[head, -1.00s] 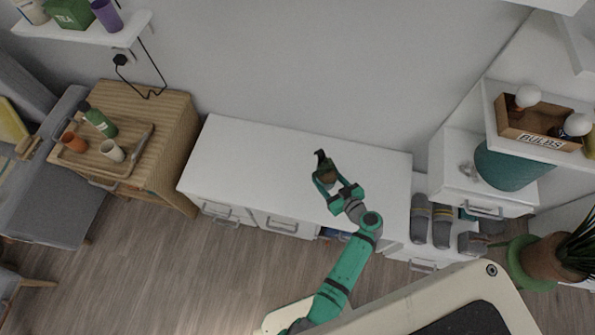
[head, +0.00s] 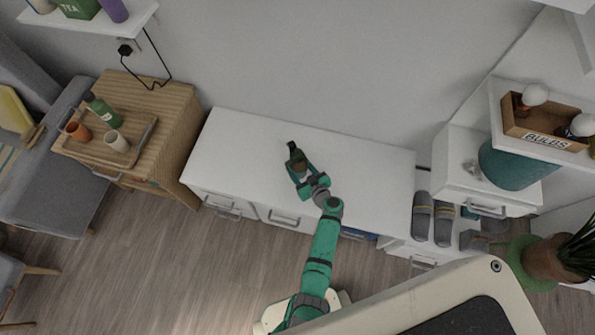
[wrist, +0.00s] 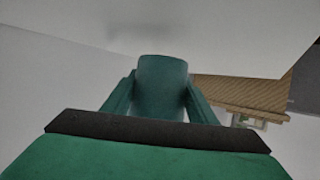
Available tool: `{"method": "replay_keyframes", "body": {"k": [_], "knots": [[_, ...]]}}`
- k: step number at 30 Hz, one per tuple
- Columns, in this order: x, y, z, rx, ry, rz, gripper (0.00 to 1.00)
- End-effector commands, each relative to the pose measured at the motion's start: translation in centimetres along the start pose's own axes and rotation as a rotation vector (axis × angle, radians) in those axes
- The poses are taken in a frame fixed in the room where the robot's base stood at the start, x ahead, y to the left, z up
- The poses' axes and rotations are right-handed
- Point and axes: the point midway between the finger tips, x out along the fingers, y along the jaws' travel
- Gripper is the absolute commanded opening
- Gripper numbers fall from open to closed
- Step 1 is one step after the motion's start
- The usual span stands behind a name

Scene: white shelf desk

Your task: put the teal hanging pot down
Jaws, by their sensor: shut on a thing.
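The teal hanging pot (head: 297,157) is small, with a brown inside and a dark upright piece at its back edge. My gripper (head: 301,172) is shut on it, over the middle of the long white desk top (head: 245,145). In the wrist view the pot (wrist: 162,88) is a plain teal cylinder between my two fingers (wrist: 160,105). It looks roughly upright. Whether its base touches the desk top or is a little above it, I cannot tell.
The white top is bare on both sides of the pot. A wooden cabinet (head: 165,100) with a tray, green bottle and cups stands at the left. At the right are a white drawer unit (head: 455,170), a large teal pot (head: 510,168) and a bulbs box (head: 545,125).

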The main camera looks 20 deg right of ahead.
Motion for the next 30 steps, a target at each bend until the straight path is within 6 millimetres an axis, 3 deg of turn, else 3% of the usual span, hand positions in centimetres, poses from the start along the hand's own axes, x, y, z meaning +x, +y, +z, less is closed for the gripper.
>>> {"method": "replay_keyframes", "body": {"k": [12,26,27,29,30], "knots": [[1.7,-0.2,2.9,0.001,0.0,0.0,0.17],[1.9,-0.3,3.4,0.0,0.0,0.0,0.17],[1.9,-0.3,3.5,0.0,-0.001,0.0,0.59],[1.9,-0.3,3.5,0.0,-0.001,0.0,0.71],[1.9,-0.3,3.5,0.0,-0.001,0.0,0.71]]}}
